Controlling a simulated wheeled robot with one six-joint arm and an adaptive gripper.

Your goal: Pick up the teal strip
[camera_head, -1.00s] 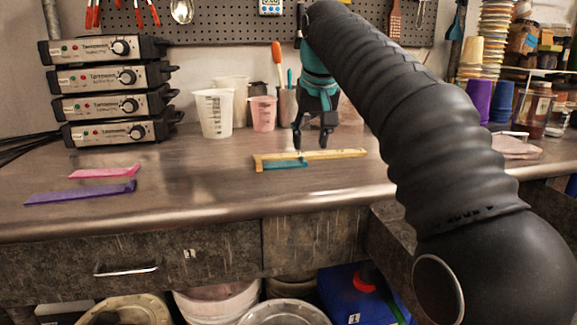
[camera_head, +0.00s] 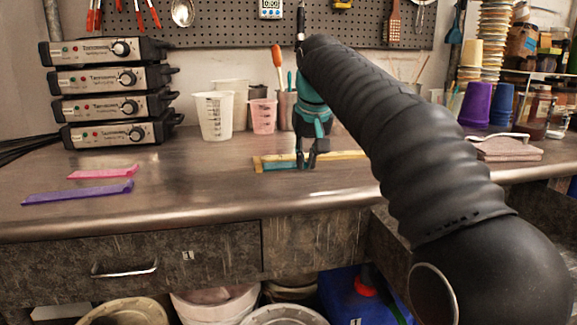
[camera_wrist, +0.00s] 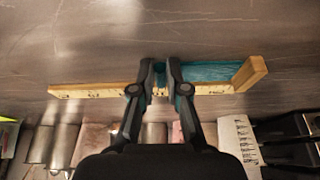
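The teal strip (camera_wrist: 208,72) lies on the bench against a wooden rule with an upright end piece (camera_wrist: 215,89). In the head view the strip (camera_head: 279,166) shows left of my gripper (camera_head: 306,166). In the wrist view, my gripper (camera_wrist: 160,72) is at the strip's left end. Its two fingers are close together with a narrow gap, and teal shows between them. The right finger covers part of the strip. I see no clear contact of both fingers with the strip, and the strip does not look lifted.
A pink strip (camera_head: 103,172) and a purple strip (camera_head: 78,193) lie at the left of the bench. Measuring cups (camera_head: 215,116) stand behind the rule, and stacked heater units (camera_head: 110,104) at the back left. The bench front (camera_head: 190,200) is clear.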

